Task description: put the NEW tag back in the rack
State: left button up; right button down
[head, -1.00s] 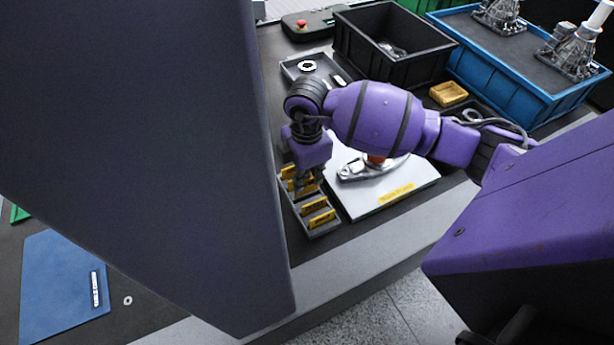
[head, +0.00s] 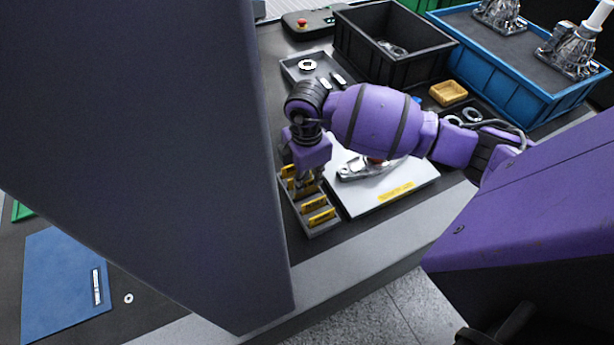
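The tag rack (head: 327,228) is a grey slotted tray on the dark bench, with several yellow tags standing in it. Two yellow tags (head: 320,217) show clearly at its near end; their lettering is too small to read, so I cannot tell which is the NEW tag. My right gripper (head: 307,187) points down at the far part of the rack, among the yellow tags there. Its fingertips are small and partly hidden, so I cannot tell whether they hold a tag. My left gripper is not in view.
A white plate (head: 410,180) with a metal part and yellow label lies right of the rack. Behind are a grey tray (head: 290,70), a black bin (head: 350,50), a yellow box (head: 448,93) and a blue crate (head: 500,85). A large dark grey column (head: 140,130) blocks the left.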

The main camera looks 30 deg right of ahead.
aim_at(307, 188)
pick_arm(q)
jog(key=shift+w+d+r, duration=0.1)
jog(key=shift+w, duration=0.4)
pick_arm(e)
jog(key=shift+f, duration=0.15)
jog(key=shift+f, duration=0.1)
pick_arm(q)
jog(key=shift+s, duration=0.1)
pick_arm(e)
jog(key=shift+f, duration=0.35)
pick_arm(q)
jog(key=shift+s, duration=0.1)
pick_arm(e)
jog(key=shift+f, duration=0.1)
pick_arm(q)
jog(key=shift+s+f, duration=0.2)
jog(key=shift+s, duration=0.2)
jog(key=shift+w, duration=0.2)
pick_arm(e)
jog(key=shift+f, duration=0.25)
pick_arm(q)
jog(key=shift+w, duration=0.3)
pick_arm(e)
jog(key=shift+f, duration=0.35)
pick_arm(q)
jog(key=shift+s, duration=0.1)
